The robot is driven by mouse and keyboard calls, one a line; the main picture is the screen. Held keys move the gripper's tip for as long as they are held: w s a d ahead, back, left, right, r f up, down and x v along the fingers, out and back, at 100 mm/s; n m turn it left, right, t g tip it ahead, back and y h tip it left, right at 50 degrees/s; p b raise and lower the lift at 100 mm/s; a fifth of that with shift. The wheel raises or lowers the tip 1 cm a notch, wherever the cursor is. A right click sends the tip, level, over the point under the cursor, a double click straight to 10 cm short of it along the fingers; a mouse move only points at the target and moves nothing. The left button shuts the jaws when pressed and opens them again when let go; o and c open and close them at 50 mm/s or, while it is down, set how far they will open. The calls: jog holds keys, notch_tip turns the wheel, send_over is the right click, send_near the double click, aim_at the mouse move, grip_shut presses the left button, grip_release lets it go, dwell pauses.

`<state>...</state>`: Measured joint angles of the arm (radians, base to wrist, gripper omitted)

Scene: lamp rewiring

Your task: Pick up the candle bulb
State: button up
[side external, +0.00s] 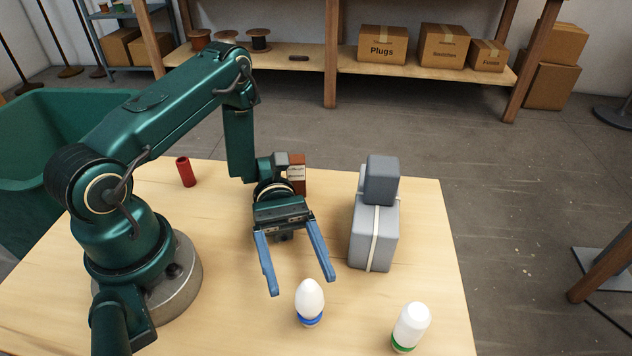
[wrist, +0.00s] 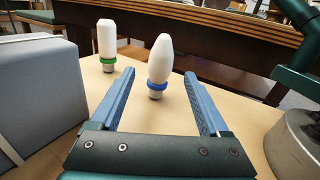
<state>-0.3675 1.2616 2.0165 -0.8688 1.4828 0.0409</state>
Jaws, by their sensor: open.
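The candle bulb (side external: 310,297), white and tapered with a blue collar, stands upright on the table near its front edge. In the wrist view the candle bulb (wrist: 160,62) shows just beyond and between my fingertips, with its metal base on the wood. My gripper (side external: 302,284) is open and empty, its two blue fingers spread towards the bulb from behind. I cannot tell whether the fingertips reach either side of it. A second white bulb (side external: 411,323), straight-sided with a green collar, stands to the right; this green-collared bulb (wrist: 107,42) is farther left in the wrist view.
A grey case (side external: 373,237) with a pale strap stands right of my gripper, a smaller dark grey block (side external: 381,180) on top. A red cylinder (side external: 186,172) and a reddish-brown box (side external: 297,174) stand farther back. The wooden table (side external: 235,325) is clear left of the candle bulb.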

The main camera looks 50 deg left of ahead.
aim_at(309, 304)
jog(key=shift+f, duration=0.3)
jog(key=shift+s+d+f, duration=0.1)
jog(key=shift+s+d, duration=0.05)
jog(key=shift+d, duration=0.2)
jog(key=shift+x, duration=2.1)
grip_shut()
